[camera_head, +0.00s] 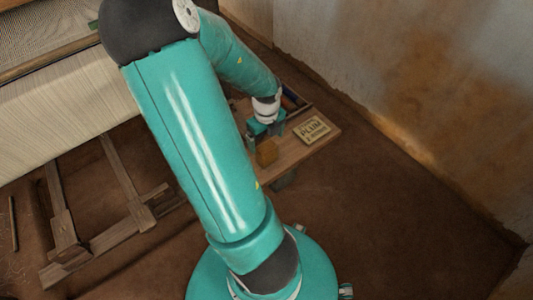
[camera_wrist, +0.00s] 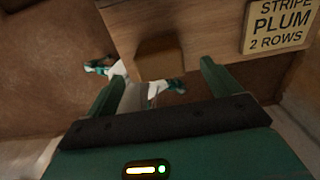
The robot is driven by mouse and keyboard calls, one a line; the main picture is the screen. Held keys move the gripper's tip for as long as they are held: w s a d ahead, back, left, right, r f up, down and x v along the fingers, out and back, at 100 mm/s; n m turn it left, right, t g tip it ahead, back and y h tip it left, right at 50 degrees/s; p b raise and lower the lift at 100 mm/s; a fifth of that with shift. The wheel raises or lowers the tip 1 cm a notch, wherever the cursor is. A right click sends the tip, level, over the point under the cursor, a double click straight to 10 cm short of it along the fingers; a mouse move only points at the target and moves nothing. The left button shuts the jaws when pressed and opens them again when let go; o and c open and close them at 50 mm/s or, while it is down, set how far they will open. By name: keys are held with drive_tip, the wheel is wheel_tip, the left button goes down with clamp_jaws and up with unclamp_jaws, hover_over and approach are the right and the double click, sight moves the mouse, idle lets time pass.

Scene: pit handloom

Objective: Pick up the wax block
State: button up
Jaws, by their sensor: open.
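The wax block (camera_head: 266,152), a small amber-brown block, sits on the wooden bench top near its edge. In the wrist view the wax block (camera_wrist: 160,58) lies between the lines of my two fingers, around and just beyond their tips. My gripper (camera_head: 264,138) is over the bench, close to the block, and partly covered by my arm in the head view. In the wrist view my gripper (camera_wrist: 162,72) is open, with a clear gap on each side of the block. I cannot tell how high the fingertips are above the bench.
A sign (camera_head: 312,129) reading "STRIPE PLUM 2 ROWS" lies on the bench (camera_head: 290,160), right of the block. A compartment with coloured items (camera_head: 291,101) is behind my gripper. The loom's cloth (camera_head: 65,110) and wooden frame (camera_head: 115,235) stand at left. Floor at right is clear.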

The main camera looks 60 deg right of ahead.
sight(267, 156)
wheel_tip(267, 156, down, 10)
drive_tip(key=shift+s+a+r, duration=0.1)
drive_tip(key=shift+s+r, duration=0.05)
drive_tip(key=shift+r, duration=0.1)
drive_tip(key=shift+c, duration=0.2)
drive_tip(key=c, duration=1.2)
drive_tip(key=shift+r, duration=0.15)
